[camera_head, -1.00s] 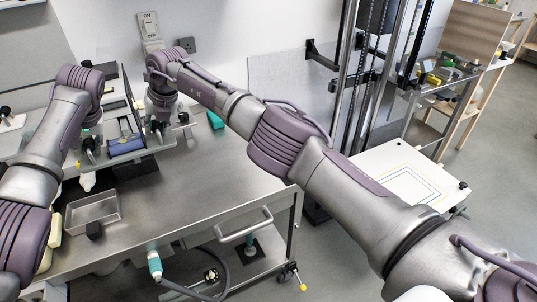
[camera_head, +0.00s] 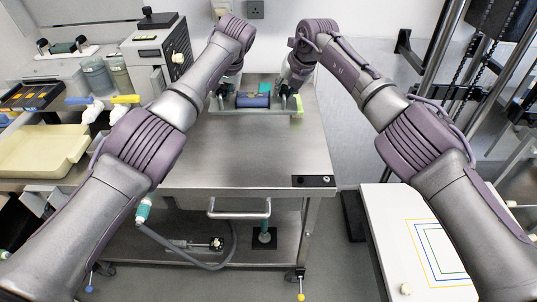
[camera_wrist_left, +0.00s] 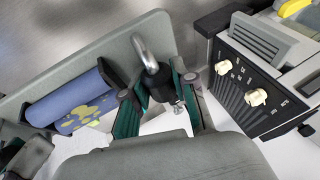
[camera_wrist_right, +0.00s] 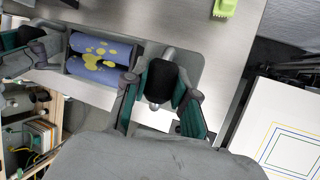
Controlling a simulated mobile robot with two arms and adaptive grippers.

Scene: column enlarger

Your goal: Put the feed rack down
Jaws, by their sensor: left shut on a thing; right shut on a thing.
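The feed rack (camera_head: 210,109) is a grey tray-like frame with blue rolls (camera_head: 253,99) marked with yellow patches. It is level over the back part of the steel table (camera_head: 250,155); I cannot tell whether it touches the top. My left gripper (camera_head: 224,92) is shut on its left handle, a bent metal bar in the left wrist view (camera_wrist_left: 146,52). My right gripper (camera_head: 287,90) is shut on its right handle, which shows in the right wrist view (camera_wrist_right: 167,54). The fingers partly hide both handles.
A grey box with a knob (camera_head: 158,55) stands left of the rack. A lime-green brush-like item (camera_head: 298,106) lies close to its right end. A black plate (camera_head: 313,181) lies at the table's front right corner. A cream tray (camera_head: 40,152) is at far left. The middle tabletop is clear.

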